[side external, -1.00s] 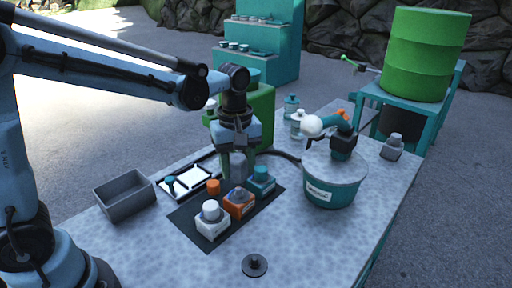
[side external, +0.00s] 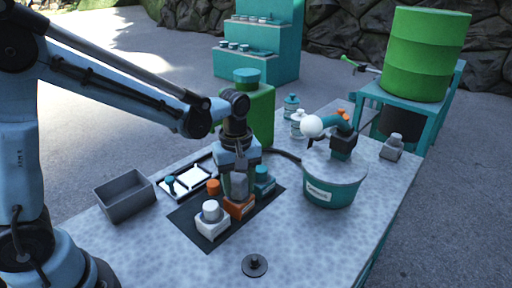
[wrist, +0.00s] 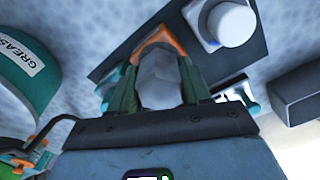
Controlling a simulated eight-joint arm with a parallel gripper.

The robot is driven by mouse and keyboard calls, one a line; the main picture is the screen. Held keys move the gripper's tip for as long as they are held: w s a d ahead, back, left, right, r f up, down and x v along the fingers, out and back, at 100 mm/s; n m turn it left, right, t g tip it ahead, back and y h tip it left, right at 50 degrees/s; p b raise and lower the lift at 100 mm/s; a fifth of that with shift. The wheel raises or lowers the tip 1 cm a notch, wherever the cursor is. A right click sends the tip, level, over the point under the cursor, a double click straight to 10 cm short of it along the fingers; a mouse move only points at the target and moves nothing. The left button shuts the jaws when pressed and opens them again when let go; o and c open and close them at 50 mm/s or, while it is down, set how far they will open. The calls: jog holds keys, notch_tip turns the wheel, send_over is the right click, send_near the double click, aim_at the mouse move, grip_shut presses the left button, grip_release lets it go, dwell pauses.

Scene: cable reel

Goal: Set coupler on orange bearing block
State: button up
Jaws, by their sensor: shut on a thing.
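My gripper (side external: 238,190) is shut on a grey faceted coupler (side external: 239,186). It points down directly over the orange bearing block (side external: 240,208), which stands on the dark mat between the white block (side external: 211,225) and the teal block (side external: 264,185). The coupler hides the top of the orange block in the side view; I cannot tell whether the two touch. In the wrist view the coupler (wrist: 160,82) sits between the green fingers, with the orange block (wrist: 158,37) showing around its far end.
An orange-capped piece (side external: 213,187) stands close to the left of my gripper. A grey bin (side external: 125,197) and a tray (side external: 186,181) are at left. A teal tub labelled GREASE (side external: 333,190) is at right. A black disc (side external: 254,265) lies in front.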

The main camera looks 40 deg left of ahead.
dwell(0.3)
jog(key=o, duration=1.2)
notch_tip(320, 180, up, 12)
jog(key=s+a+f+m+t, duration=0.4)
jog(key=s+m+t, duration=0.3)
jog(key=m, duration=0.5)
jog(key=shift+s+a+f+m, duration=0.15)
jog(key=shift+s+m, duration=0.15)
jog(key=shift+s, duration=0.75)
